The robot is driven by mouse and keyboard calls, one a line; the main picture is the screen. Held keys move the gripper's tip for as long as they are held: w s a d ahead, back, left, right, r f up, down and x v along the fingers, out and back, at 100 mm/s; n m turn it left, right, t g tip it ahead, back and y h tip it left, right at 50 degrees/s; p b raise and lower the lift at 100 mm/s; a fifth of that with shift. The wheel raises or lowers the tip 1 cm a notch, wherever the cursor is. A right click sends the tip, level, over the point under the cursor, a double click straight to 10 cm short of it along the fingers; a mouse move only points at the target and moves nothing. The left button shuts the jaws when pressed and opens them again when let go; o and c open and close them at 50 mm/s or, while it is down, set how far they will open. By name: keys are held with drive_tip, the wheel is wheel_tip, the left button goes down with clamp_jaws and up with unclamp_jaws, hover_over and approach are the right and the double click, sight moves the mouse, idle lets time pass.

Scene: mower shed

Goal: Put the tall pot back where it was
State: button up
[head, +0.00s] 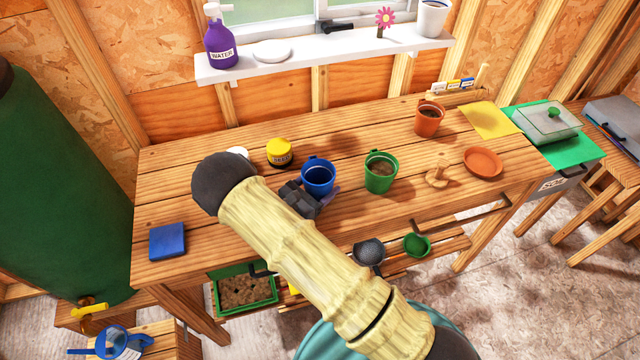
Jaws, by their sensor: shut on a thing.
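My gripper (310,196) is at the near side of a blue pot (318,176) and looks shut on it. The pot is upright with a dark inside; my gripper hides its lower part, so I cannot tell whether it touches the bench. A green pot (381,174) with soil stands upright to its right. A terracotta pot (429,121) with soil stands farther back right. A white pot (432,17) is on the window shelf. Which of these is the tall pot is not clear from this view.
The wooden bench (190,200) also bears a yellow-lidded jar (279,152), a blue square (168,241), a wooden peg piece (437,172), a terracotta saucer (483,162) and a yellow sheet (489,119). Its left part is mostly clear. A green tank (60,180) stands left.

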drive_tip(key=shift+f, duration=0.25)
drive_tip(key=shift+f, duration=0.15)
drive_tip(key=o, duration=1)
drive_tip(key=b+v, duration=0.1)
drive_tip(key=v, duration=0.2)
drive_tip(key=b+v, duration=0.1)
drive_tip(key=v, duration=0.3)
drive_tip(key=shift+s+a+r, duration=0.15)
drive_tip(key=shift+s+r, duration=0.1)
